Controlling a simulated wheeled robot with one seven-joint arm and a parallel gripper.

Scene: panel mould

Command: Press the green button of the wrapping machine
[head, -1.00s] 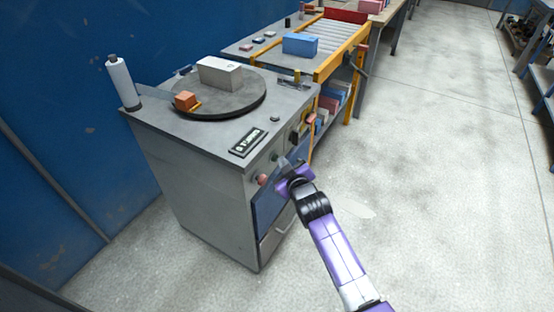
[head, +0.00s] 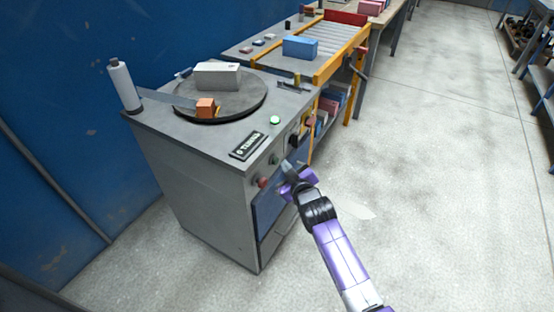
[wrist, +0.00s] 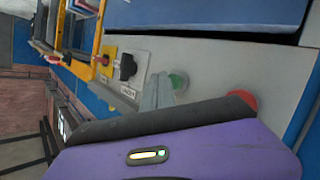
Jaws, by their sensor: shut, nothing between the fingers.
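The wrapping machine (head: 190,180) is a grey cabinet with a dark round turntable (head: 225,112) on top. The green button (head: 273,158) is on its front panel, above the red button (head: 262,183). In the wrist view the green button (wrist: 179,83) shows just beside my fingertips, with the red button (wrist: 242,98) to the right. My gripper (head: 287,167) is shut and empty, in front of the panel, a little right of the green button in the head view. It also shows in the wrist view (wrist: 158,92). A small lamp (head: 274,120) on the machine top glows green.
A white box (head: 217,77) and an orange box (head: 206,108) sit on the turntable. Film runs to them from a white roll (head: 121,86). A black switch (wrist: 127,67) is also on the panel.

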